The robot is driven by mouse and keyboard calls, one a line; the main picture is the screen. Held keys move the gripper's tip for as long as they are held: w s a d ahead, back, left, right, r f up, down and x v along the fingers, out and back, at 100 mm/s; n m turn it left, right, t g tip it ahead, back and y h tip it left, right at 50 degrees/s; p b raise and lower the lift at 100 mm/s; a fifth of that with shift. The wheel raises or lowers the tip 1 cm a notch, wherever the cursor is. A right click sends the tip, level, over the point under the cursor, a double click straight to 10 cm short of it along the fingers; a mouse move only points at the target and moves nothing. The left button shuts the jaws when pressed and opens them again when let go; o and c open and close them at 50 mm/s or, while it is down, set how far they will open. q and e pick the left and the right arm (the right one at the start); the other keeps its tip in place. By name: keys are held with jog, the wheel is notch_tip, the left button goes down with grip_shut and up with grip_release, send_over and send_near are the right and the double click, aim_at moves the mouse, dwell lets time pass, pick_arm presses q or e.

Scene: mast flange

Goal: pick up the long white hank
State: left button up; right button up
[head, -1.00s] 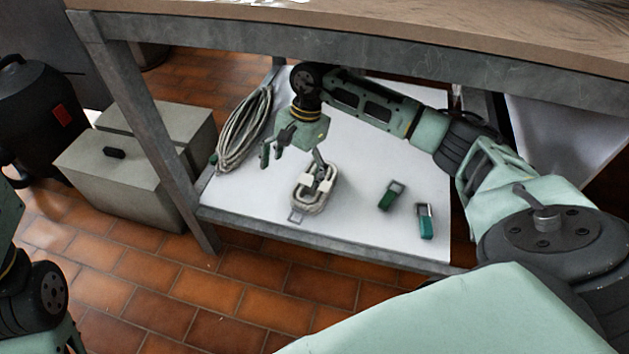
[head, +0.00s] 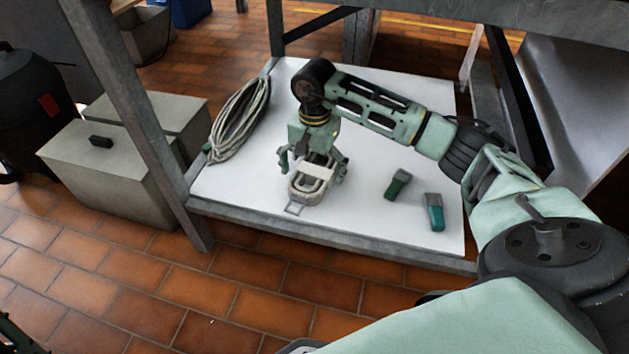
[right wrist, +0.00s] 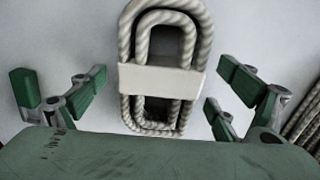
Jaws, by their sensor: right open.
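The white rope hank (head: 311,186), bound by a white band, lies on the white shelf board. In the right wrist view the hank (right wrist: 160,82) is a long loop of twisted rope running up and down the picture. My right gripper (head: 314,166) is open over it. In the right wrist view the fingers of my right gripper (right wrist: 150,92) stand on either side of the hank, apart from it. The gripper hides part of the hank in the head view.
A larger loose grey-white coil (head: 240,120) lies on the shelf at left. Two green-and-grey pieces (head: 398,184) (head: 435,212) lie to the right. A grey table leg (head: 135,115) and the shelf's front rail (head: 330,243) frame the space. Grey boxes (head: 105,180) stand on the floor at left.

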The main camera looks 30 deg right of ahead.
jog(key=shift+f, duration=0.3)
jog(key=c, duration=1.3)
jog(key=shift+c, duration=0.2)
